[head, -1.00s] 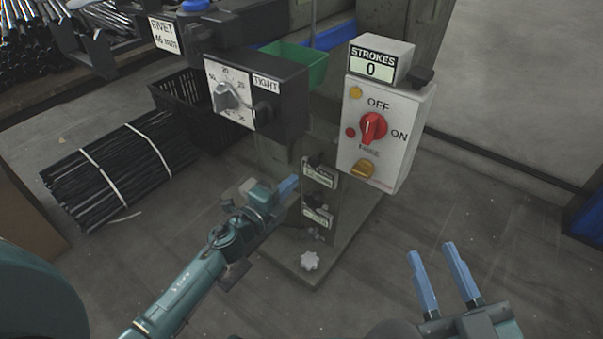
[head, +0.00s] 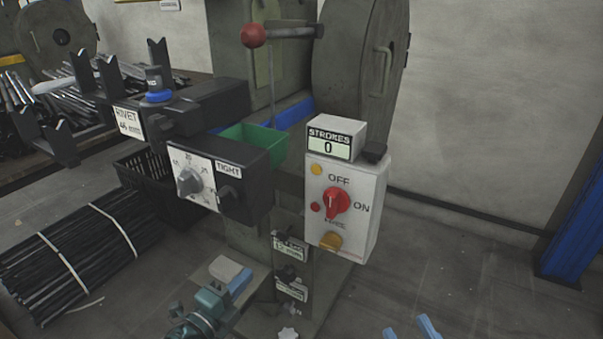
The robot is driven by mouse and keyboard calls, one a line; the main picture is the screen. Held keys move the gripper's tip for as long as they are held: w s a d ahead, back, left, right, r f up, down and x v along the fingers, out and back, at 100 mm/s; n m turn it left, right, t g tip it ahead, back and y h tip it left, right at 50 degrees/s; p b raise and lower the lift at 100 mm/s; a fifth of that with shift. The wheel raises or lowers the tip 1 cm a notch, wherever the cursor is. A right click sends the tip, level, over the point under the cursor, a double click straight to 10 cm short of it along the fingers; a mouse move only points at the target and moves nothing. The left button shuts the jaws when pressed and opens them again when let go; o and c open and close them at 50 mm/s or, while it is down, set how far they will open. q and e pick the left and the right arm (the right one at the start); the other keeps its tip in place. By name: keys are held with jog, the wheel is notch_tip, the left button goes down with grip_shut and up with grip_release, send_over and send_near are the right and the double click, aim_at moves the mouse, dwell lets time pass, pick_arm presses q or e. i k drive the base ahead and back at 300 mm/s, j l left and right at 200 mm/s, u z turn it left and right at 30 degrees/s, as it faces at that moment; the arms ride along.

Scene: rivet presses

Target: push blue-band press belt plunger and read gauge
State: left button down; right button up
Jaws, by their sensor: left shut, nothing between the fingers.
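A press stands in the middle of the head view. Low on its column are two small labelled plates, an upper one (head: 291,246) and a lower one (head: 291,289), with a dark knob (head: 290,272) between them. The lettering is too small to read surely, and I cannot tell which part is the belt plunger or gauge. My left gripper (head: 243,279) is shut and empty, just left of the plates, apart from the knob in the picture. My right gripper (head: 408,328) is open at the bottom edge, only its fingertips showing. A blue ring (head: 157,97) sits on the left bracket.
A white switch box (head: 345,205) bears a red knob (head: 336,202) under a STROKES counter (head: 336,140) showing 0. Left are a dial box (head: 240,180) marked TIGHT, a green bin (head: 262,142) and bundled rods (head: 85,245).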

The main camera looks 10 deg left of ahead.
aim_at(281, 235)
jog(key=k+j, duration=0.25)
jog(key=k, duration=0.2)
jog(key=k+j, duration=0.25)
jog(key=k, duration=0.25)
